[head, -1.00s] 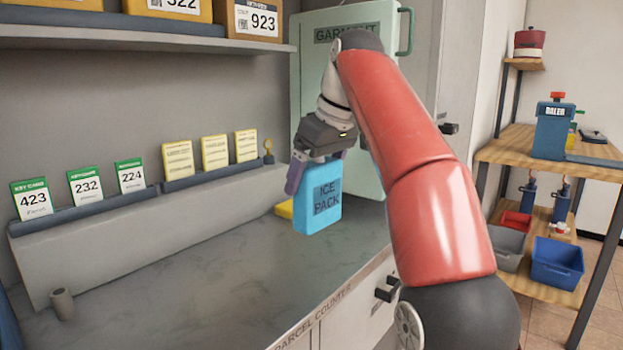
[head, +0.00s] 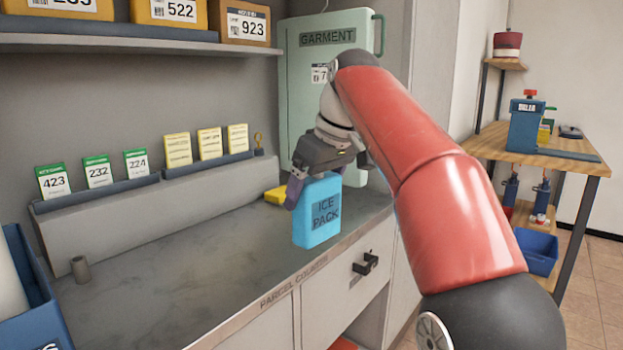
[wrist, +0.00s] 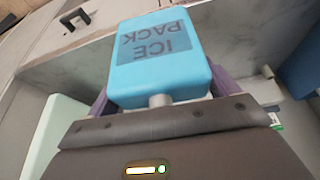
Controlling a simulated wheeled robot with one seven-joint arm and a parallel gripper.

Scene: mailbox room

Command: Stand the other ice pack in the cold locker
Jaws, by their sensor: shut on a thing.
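A light blue ice pack (head: 317,212) with dark "ICE PACK" lettering hangs from my gripper (head: 316,178) in the head view. My gripper is shut on it near its top, and the pack is close to upright, over the parcel counter. In the wrist view the ice pack (wrist: 162,58) fills the middle, its cap end towards my gripper (wrist: 158,100), a purple finger on either side. I cannot make out a cold locker or a second ice pack in these views.
The counter (head: 200,270) is mostly bare, with a small grey cup (head: 80,269) at left and a yellow item (head: 276,194) behind the pack. Card racks line the wall. A green garment case (head: 300,95) stands at the back. A wooden shelf unit (head: 548,147) is at right.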

